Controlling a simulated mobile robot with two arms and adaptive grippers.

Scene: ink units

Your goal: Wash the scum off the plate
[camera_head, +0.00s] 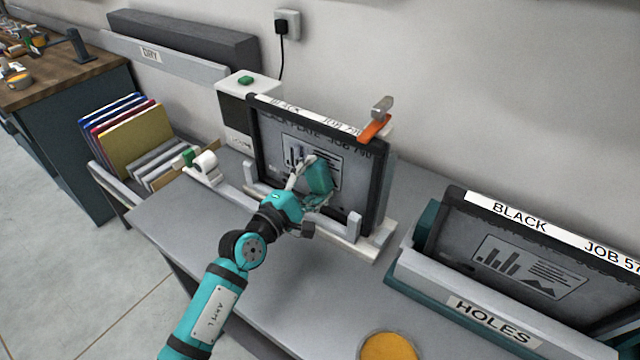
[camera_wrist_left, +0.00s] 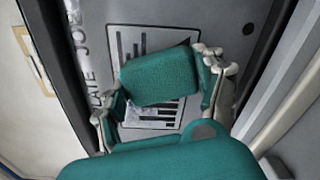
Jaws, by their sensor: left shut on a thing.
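The plate (camera_head: 353,165) stands upright in a black frame on the bench, with a label strip reading BLACK and JOB along its top. Its grey face carries a printed panel and dull, smeary patches; I cannot tell exactly where scum lies. My left gripper (camera_head: 308,178) is in front of the plate's middle, shut on a green, rough-textured pad (camera_head: 320,177). In the left wrist view the pad (camera_wrist_left: 160,76) sits between the two fingers and covers part of the printed panel (camera_wrist_left: 150,118). Whether it touches the plate is unclear. My right gripper is not in view.
A second plate (camera_head: 530,268) stands in the HOLES rack (camera_head: 475,300) at right. An orange-handled part (camera_head: 375,128) is at the frame's top right corner. A white box (camera_head: 232,88) with a green button stands behind left. Coloured folders (camera_head: 135,140) stand far left. Front bench is mostly clear.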

